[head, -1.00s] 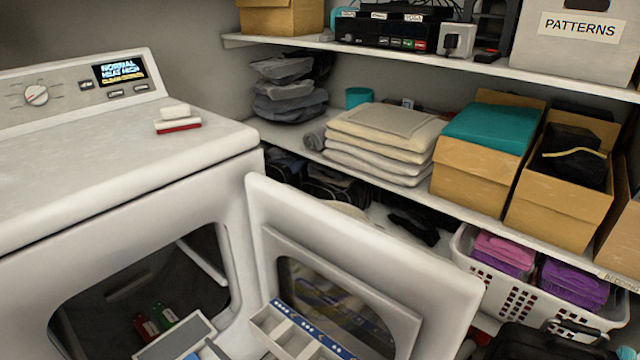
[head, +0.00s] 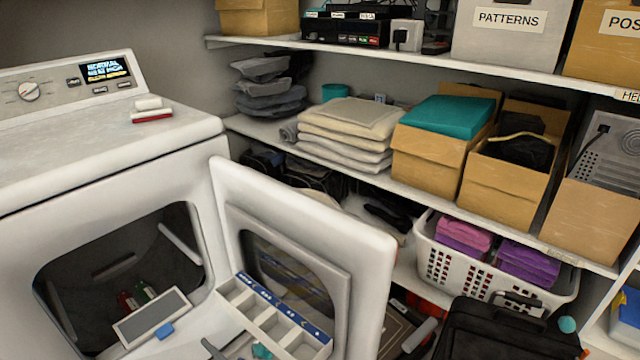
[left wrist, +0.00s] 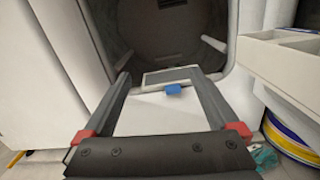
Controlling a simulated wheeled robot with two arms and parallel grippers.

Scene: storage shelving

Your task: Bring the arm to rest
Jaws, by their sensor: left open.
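My left gripper (left wrist: 159,76) shows in the left wrist view with its two dark fingers spread apart and nothing between them. It points toward the round opening of the white dryer (head: 75,150). Beyond the fingertips is a grey-framed panel (left wrist: 170,75) with a blue tab (left wrist: 173,89); the head view shows the panel (head: 150,318) at the dryer's opening. In the head view I cannot clearly make out the left gripper. My right gripper is in neither view.
The dryer door (head: 300,210) stands open to the right, with a compartmented white tray (head: 290,335) beside it. Shelves behind hold folded cloths (head: 350,130), cardboard boxes (head: 428,165) and a white laundry basket (head: 500,275). A black case (head: 495,335) lies at lower right.

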